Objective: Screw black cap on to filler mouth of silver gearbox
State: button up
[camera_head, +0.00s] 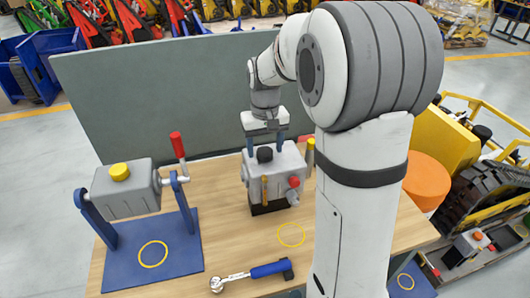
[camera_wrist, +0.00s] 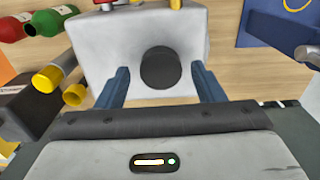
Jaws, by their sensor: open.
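The silver gearbox (camera_head: 292,160) stands on the wooden bench under my gripper, on a dark base. The black cap (camera_head: 264,154) sits on its top; I cannot tell how tightly it is seated, and the mouth beneath is hidden. In the wrist view the round black cap (camera_wrist: 160,68) is on the pale gearbox top (camera_wrist: 110,42). My gripper (camera_wrist: 161,72) is open and empty, with one blue finger on each side of the cap, and gaps show on both sides. In the head view my gripper (camera_head: 265,146) is just above and behind the cap.
A grey gearbox (camera_head: 126,190) with a yellow cap (camera_head: 119,171) and red-handled lever (camera_head: 178,146) hangs in a blue stand at left. A blue-handled wrench (camera_head: 252,274) lies at the front. A grey-green panel (camera_head: 160,90) stands behind the bench.

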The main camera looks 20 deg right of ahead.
jog(key=n, duration=1.2)
jog(key=shift+n, duration=0.4)
jog(key=n, duration=0.5)
jog(key=shift+c, duration=0.3)
jog(key=c, duration=0.7)
jog(key=m, duration=0.3)
jog(key=shift+c, duration=0.6)
jog(key=m, duration=0.4)
jog(key=shift+m, duration=1.4)
